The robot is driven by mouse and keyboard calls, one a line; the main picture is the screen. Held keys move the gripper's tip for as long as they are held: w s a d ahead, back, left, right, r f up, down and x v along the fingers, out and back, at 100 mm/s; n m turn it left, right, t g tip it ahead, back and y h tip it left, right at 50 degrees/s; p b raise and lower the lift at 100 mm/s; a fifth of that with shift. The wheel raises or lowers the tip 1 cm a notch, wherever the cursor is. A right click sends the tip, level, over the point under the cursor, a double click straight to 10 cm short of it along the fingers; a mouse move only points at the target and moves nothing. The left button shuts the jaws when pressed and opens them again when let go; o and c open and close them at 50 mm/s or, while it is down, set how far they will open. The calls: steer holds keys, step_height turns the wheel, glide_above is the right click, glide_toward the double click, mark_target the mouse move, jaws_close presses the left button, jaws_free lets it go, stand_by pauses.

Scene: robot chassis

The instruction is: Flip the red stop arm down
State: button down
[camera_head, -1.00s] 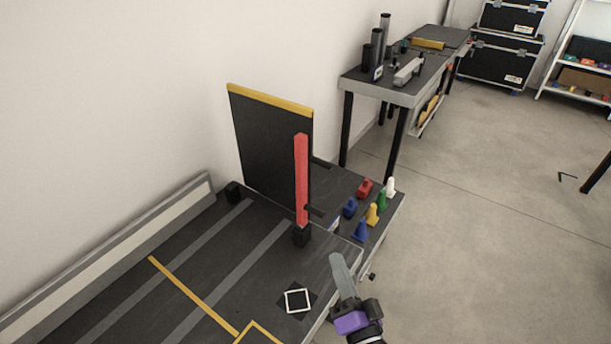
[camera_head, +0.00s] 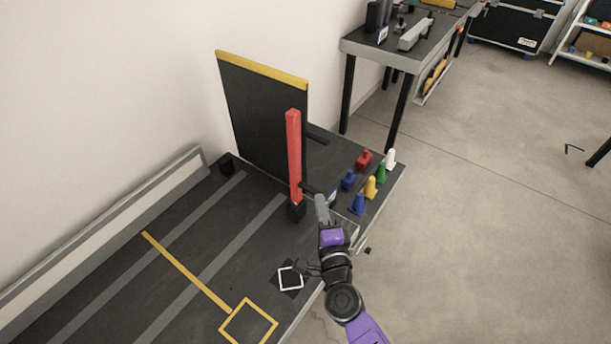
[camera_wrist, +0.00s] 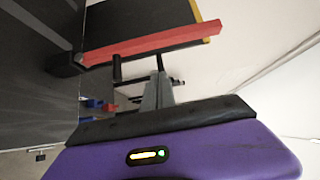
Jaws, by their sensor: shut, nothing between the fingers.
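The red stop arm (camera_head: 294,150) stands upright on a small black base (camera_head: 296,211) at the back of the dark table. In the wrist view the red stop arm (camera_wrist: 150,44) runs across the picture just beyond my fingertips. My gripper (camera_head: 320,200) is shut and empty, just right of the arm's lower part; its grey fingers also show in the wrist view (camera_wrist: 158,82). Whether the fingers touch the peg or the arm, I cannot tell.
A dark panel with a yellow top edge (camera_head: 262,110) stands behind the stop arm. Several coloured cones and blocks, among them a yellow cone (camera_head: 370,187), stand to the right. A yellow line (camera_head: 185,271) and a white square outline (camera_head: 290,278) mark the tabletop.

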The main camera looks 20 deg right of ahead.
steer(key=b, duration=0.2)
glide_toward(299, 159)
steer(key=w+d, duration=0.3)
steer(key=shift+w+a, duration=0.5)
steer(key=shift+w, duration=0.2)
steer(key=shift+w+a, duration=0.5)
steer(key=shift+w, duration=0.2)
